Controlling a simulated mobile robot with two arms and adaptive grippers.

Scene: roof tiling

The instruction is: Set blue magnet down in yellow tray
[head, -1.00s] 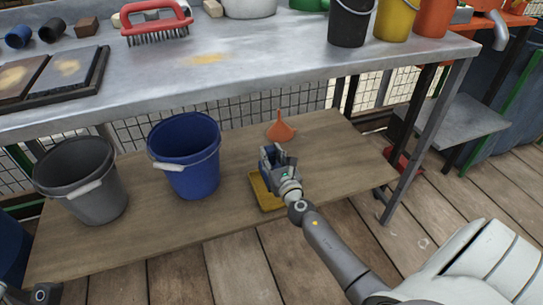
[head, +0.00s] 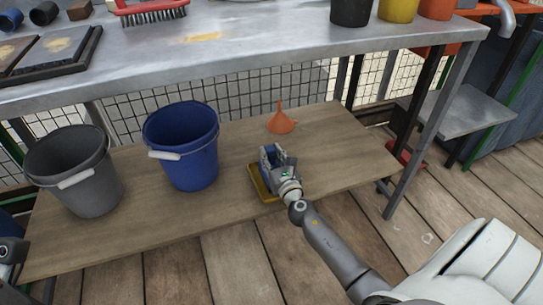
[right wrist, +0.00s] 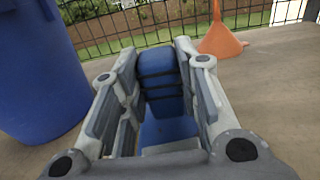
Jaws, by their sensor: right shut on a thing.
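My right gripper (head: 277,157) is shut on the blue magnet (right wrist: 158,70). In the right wrist view the magnet stands between the two fingers, blue with dark bands. The yellow tray (head: 257,187) lies on the wooden lower shelf, and my right gripper and wrist cover much of it in the head view. The gripper appears over the tray; I cannot tell whether the magnet touches it. The tray does not show in the right wrist view. Only a piece of my left arm shows at the left edge; its gripper is not visible.
A blue bucket (head: 183,150) stands left of the tray, with a grey bucket (head: 75,175) beyond it. An orange funnel (head: 281,123) stands behind the gripper. The metal tabletop (head: 250,50) overhangs the back. The shelf (head: 345,160) is clear to the right.

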